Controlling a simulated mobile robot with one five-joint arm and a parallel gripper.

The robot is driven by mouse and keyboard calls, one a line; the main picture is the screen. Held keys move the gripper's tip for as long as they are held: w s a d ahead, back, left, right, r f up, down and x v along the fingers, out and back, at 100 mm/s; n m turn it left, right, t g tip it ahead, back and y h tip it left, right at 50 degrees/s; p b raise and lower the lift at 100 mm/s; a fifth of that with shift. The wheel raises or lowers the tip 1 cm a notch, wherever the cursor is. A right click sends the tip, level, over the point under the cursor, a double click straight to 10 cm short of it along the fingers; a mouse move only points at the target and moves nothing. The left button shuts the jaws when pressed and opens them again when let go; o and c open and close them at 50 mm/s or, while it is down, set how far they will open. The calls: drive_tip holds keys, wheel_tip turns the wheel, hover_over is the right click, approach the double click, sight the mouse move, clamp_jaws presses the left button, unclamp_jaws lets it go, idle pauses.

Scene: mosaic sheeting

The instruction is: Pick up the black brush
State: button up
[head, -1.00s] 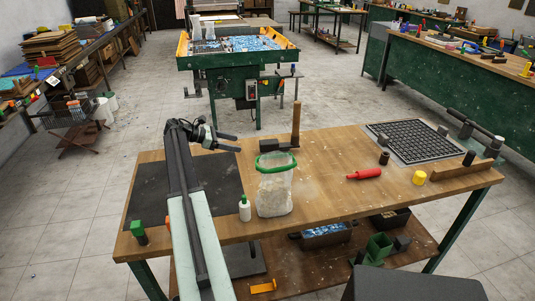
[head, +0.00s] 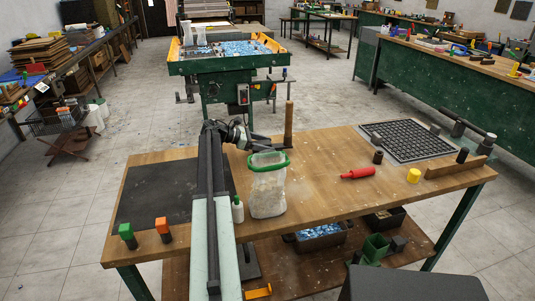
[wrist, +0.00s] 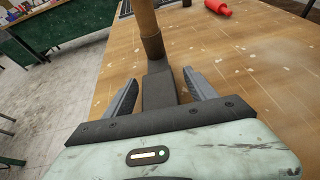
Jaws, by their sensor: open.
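An upright tool with a brown wooden handle and a dark lower part (head: 289,122) stands near the back edge of the wooden table; it is the likeliest black brush, though I cannot be sure. It also shows in the wrist view (wrist: 144,18), straight ahead. My gripper (head: 270,142) is open and low over the table, reaching toward this tool from the left. In the wrist view my gripper (wrist: 160,80) has its two fingers apart, with a dark grey block between them. I cannot tell whether the fingers touch it.
A clear container with a green rim (head: 268,188) stands just in front of my gripper. Green-topped (head: 127,235) and orange-topped (head: 162,228) pieces are at front left.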

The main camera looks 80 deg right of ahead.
sight(268, 142)
drive_tip(key=shift+s+d+f, duration=0.15)
drive_tip(key=shift+s+f, duration=0.05)
drive_tip(key=shift+s, duration=0.1)
clamp_jaws()
drive_tip(key=shift+r, duration=0.1)
wheel_tip(268, 142, up, 4)
drive_tip(key=p, duration=0.3)
drive_tip(key=shift+f+p, duration=0.25)
drive_tip(key=shift+p, duration=0.1)
drive_tip(key=shift+s+r, duration=0.1)
drive_tip(key=shift+r, duration=0.05)
drive_tip(key=s+a, duration=0.3)
drive_tip(key=s+a+p, duration=0.1)
drive_tip(key=s+a, duration=0.2)
drive_tip(key=s, duration=0.1)
drive_tip(key=s+a+r, duration=0.1)
drive_tip(key=s+a, duration=0.2)
drive_tip(key=a, duration=0.1)
drive_tip(key=shift+s, duration=0.35)
drive_tip(key=shift+s+a, duration=0.4)
drive_tip(key=shift+s, duration=0.1)
drive_tip(key=shift+r+p, duration=0.2)
drive_tip(key=shift+p, duration=0.15)
